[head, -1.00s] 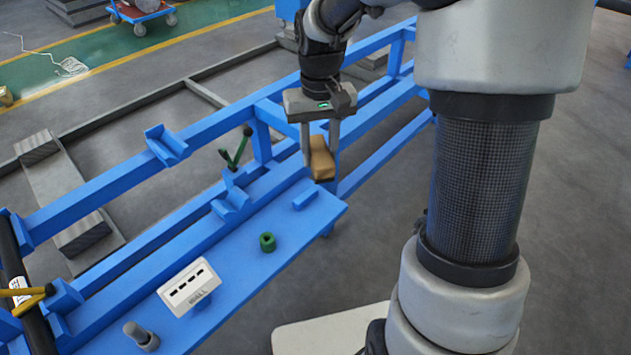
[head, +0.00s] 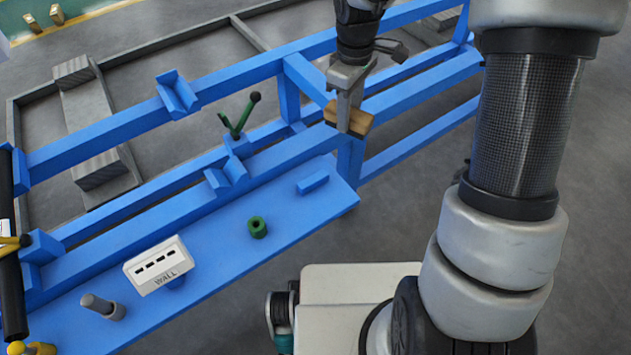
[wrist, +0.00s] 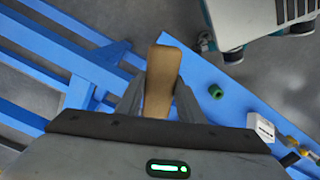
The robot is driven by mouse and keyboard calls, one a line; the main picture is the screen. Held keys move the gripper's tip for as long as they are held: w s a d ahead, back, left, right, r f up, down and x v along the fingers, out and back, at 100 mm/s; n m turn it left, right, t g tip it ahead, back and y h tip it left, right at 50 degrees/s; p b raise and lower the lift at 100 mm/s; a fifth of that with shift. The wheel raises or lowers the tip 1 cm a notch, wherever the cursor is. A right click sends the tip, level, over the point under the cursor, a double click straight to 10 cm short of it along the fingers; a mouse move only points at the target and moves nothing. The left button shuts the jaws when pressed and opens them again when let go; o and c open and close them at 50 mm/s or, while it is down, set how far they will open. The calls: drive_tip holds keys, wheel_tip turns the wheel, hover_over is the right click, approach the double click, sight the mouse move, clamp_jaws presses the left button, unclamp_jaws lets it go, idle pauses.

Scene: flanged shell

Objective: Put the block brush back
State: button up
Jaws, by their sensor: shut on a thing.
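The block brush (head: 360,123) shows as a tan wooden block held between the fingers of my gripper (head: 347,113). In the head view it is in the air near the right end of the blue shelf (head: 300,218), in front of the blue frame rails. In the wrist view the brush (wrist: 162,72) lies lengthwise between the two fingers (wrist: 158,102), with its far end sticking out past them. My gripper is shut on it. The brush's underside is hidden, and bristles cannot be made out.
On the shelf are a green ring (head: 257,227), a small blue bar (head: 313,182), a white box marked WALL (head: 158,264) and a grey peg (head: 102,305). A green V-shaped piece with a black knob (head: 239,118) stands behind. The shelf's right part is largely clear.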

drive_tip(key=a+f+n+b, duration=0.1)
drive_tip(key=a+f+n, duration=0.1)
drive_tip(key=f+n, duration=0.2)
drive_tip(key=a+f+n+b, duration=0.2)
drive_tip(key=f+n, duration=0.3)
drive_tip(key=f, duration=0.3)
drive_tip(key=w+a+f+n+b, duration=0.1)
drive_tip(key=a+f+n+b, duration=0.1)
drive_tip(key=a+f+n, duration=0.2)
wheel_tip(320, 180, down, 2)
drive_tip(key=shift+a+f, duration=0.1)
drive_tip(key=shift+f, duration=0.1)
drive_tip(key=shift+f+b, duration=0.8)
drive_tip(key=shift+f, duration=1.2)
drive_tip(key=shift+f, duration=0.1)
drive_tip(key=o, duration=0.6)
drive_tip(key=shift+f, duration=0.1)
drive_tip(key=o, duration=0.4)
wheel_tip(320, 180, up, 13)
drive_tip(key=p, duration=0.3)
drive_tip(key=shift+f, duration=0.2)
